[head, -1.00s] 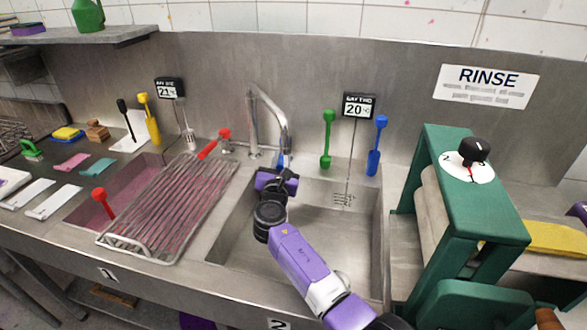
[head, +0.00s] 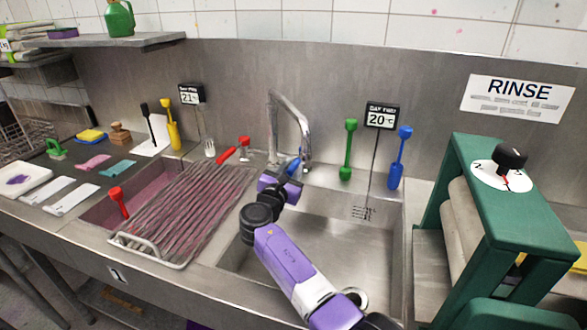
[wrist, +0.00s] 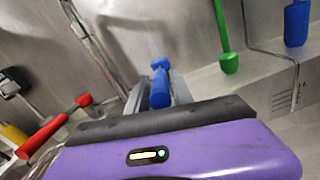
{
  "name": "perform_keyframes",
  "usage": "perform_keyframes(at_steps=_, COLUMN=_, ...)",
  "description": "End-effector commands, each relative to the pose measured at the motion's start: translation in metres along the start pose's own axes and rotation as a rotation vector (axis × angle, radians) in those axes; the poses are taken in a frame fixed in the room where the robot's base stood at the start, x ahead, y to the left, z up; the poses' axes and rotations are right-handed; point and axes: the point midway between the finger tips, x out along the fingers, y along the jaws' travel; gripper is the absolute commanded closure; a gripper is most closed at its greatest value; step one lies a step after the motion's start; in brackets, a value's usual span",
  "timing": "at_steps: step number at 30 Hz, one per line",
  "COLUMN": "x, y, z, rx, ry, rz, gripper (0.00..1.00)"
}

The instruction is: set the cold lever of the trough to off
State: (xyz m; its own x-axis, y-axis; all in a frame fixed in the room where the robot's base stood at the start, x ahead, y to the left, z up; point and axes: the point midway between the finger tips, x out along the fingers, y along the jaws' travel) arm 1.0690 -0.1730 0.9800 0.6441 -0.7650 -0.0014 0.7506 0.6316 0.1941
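The cold lever, blue (head: 294,164), sits at the right foot of the trough's metal tap (head: 303,130), behind the basin. In the wrist view, the blue lever (wrist: 160,85) points up and toward me between the grey fingers of my gripper (wrist: 158,92). The fingers stand apart, one on each side of it; whether they touch it I cannot tell. In the head view, my gripper (head: 288,178) is just in front of the lever and partly hides it. The red lever (head: 232,151) on the left of the tap also shows in the wrist view (wrist: 52,128).
A wire rack (head: 185,210) lies over the left basin. The right basin (head: 340,240) is open below my arm. A green tool (head: 348,150) and a blue tool (head: 399,160) stand behind it beside a 20° display (head: 381,116). A green wringer (head: 520,215) stands at the right.

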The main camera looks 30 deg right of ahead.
Motion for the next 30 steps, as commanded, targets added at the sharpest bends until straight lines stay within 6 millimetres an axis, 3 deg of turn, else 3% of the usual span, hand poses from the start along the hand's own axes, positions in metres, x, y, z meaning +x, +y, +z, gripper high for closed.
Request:
perform_keyframes(at_steps=13, x=-0.005, y=0.001, z=0.0, rx=0.001, ry=-0.001, rz=0.003, gripper=0.59)
perform_keyframes(at_steps=24, x=-0.061, y=0.001, z=-0.001, rx=0.0, ry=0.001, rz=0.004, gripper=0.59)
perform_keyframes(at_steps=30, x=-0.077, y=0.0, z=-0.001, rx=0.0, ry=0.0, rz=0.002, gripper=0.59)
